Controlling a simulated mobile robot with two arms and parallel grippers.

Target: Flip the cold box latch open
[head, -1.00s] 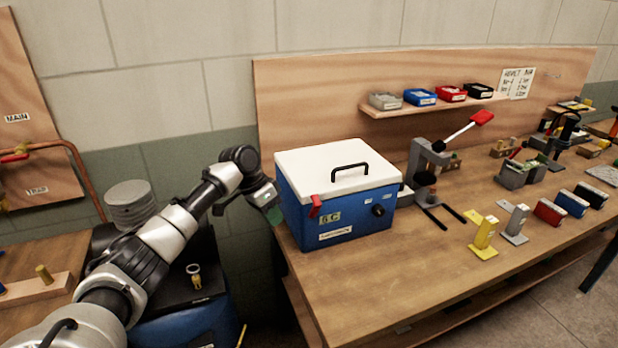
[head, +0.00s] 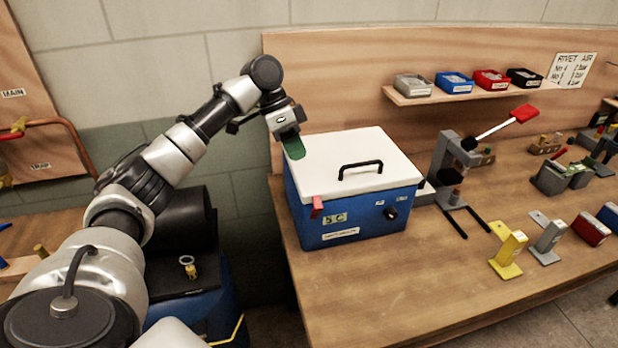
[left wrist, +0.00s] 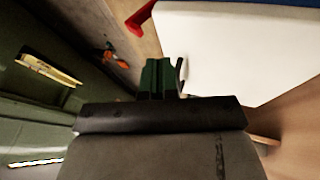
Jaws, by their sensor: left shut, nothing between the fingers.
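The cold box (head: 360,212) is blue with a white lid (head: 352,158) and a black handle, and it stands on the near left part of the bench. Its red latch (head: 317,207) is on the front face near the left corner, just under the lid edge. My left gripper (head: 294,148) has green fingers and is above the lid's back left corner, shut and empty, apart from the latch. In the left wrist view the green fingers (left wrist: 158,76) are beside the white lid (left wrist: 225,50), and the red latch (left wrist: 139,17) shows at the top. My right gripper is not in view.
A grey lever press with a red grip (head: 455,165) stands right of the box. Yellow (head: 507,250) and grey brackets stand further right. A shelf with small bins (head: 455,83) is on the back board. The bench front (head: 390,290) is clear.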

